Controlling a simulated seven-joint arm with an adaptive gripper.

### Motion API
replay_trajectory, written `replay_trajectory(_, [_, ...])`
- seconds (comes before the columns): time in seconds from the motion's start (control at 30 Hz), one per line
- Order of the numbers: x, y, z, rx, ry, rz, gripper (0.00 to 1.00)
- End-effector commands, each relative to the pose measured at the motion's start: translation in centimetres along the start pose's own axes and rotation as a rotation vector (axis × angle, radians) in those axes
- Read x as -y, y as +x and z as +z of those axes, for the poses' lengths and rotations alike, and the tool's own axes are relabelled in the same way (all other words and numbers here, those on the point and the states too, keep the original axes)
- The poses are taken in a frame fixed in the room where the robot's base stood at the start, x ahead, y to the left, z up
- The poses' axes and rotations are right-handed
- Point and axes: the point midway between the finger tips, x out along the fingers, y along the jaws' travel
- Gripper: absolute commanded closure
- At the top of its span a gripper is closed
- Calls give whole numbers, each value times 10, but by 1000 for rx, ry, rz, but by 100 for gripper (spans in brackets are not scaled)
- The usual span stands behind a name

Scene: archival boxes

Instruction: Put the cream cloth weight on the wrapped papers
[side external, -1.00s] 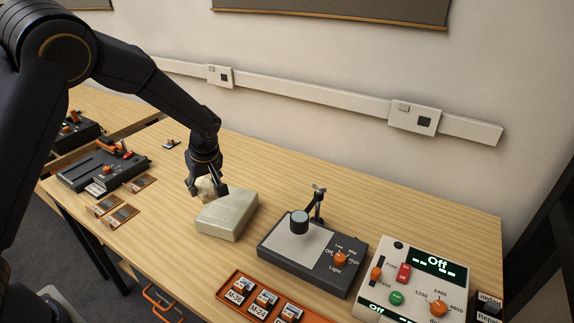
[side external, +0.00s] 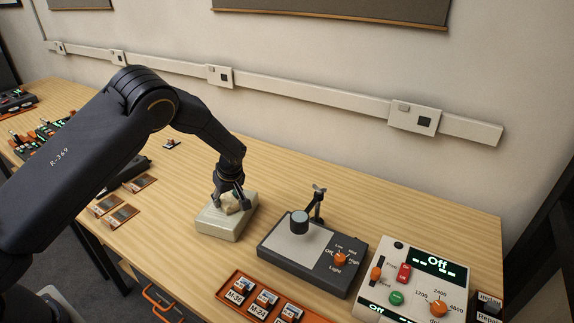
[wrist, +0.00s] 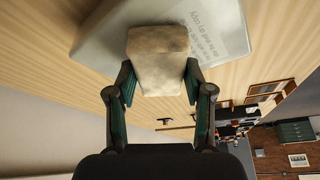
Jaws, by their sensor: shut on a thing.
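My gripper (side external: 231,203) is shut on the cream cloth weight (side external: 232,205), with one finger on each side of it. The wrist view shows the weight (wrist: 158,58) as a pale block between the two fingers (wrist: 159,85). The wrapped papers (side external: 220,224), a pale grey-green packet, lie on the table directly under the weight. Their printed top (wrist: 215,30) also shows in the wrist view behind the weight. I cannot tell whether the weight touches the packet or hangs just above it.
A grey lamp stand with a light knob (side external: 312,255) stands right of the packet. A white control unit (side external: 415,285) is farther right. An orange tray of labelled pieces (side external: 262,302) lies in front. The wooden table (side external: 300,170) behind the packet is clear.

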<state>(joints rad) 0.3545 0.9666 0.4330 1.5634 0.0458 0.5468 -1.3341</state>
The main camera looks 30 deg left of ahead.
Motion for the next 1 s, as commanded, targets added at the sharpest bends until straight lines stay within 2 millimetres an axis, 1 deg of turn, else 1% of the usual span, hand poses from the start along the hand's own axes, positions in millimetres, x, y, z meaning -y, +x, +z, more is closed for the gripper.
replay_trajectory(0.13, [0,2,1,-1,0,1,100])
replay_trajectory(0.17, [0,3,1,0,0,-1,48])
replay_trajectory(0.4, [0,2,1,0,0,0,23])
replay_trajectory(0.67, [0,2,1,0,0,0,23])
replay_trajectory(0.77, [0,-2,-1,0,0,1,23])
replay_trajectory(0.87, [-1,-14,0,-1,1,4,23])
replay_trajectory(1.0, [-1,-45,0,-1,1,5,23])
